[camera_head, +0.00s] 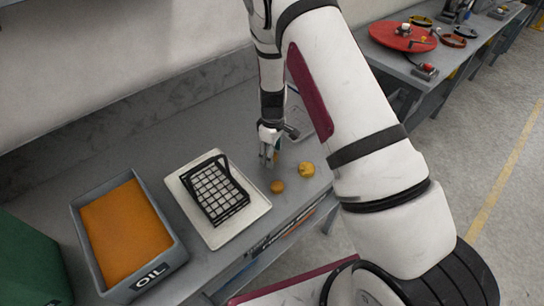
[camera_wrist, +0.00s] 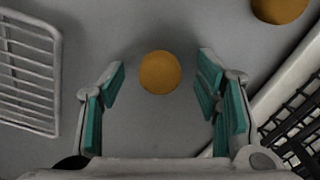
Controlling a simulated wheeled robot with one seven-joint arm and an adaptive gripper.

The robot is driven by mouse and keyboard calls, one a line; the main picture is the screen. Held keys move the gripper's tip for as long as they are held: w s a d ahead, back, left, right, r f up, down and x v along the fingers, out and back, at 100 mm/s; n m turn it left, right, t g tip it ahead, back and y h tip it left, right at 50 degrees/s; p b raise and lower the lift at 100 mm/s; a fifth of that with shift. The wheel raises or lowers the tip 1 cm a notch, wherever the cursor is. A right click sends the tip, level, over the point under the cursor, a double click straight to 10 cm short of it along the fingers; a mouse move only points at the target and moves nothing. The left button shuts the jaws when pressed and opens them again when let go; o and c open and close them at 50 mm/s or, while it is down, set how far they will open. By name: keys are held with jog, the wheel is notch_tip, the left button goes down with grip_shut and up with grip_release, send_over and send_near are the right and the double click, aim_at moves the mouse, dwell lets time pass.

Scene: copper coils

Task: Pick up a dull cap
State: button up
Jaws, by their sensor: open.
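In the wrist view, a round, flat-looking dull orange-brown cap (camera_wrist: 160,72) lies on the grey bench, ahead of and between the fingertips. My gripper (camera_wrist: 161,80) is open and empty, with teal pads either side and clear space around the cap. A second similar cap (camera_wrist: 279,8) is cut off at the upper right. In the head view, my gripper (camera_head: 269,158) hangs low over the bench, near a small orange cap (camera_head: 277,186) and a brighter yellow one (camera_head: 306,169). I cannot tell surely which matches which between views.
A white tray (camera_head: 240,234) with a black grid rack (camera_head: 216,192) stands left of the caps. Further left is a grey OIL bin (camera_head: 176,256) with orange contents. A white wire rack (camera_wrist: 28,75) borders the left of the wrist view. The bench's front edge is close.

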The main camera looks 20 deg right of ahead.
jog(key=shift+f, duration=0.15)
jog(key=c, duration=1.2)
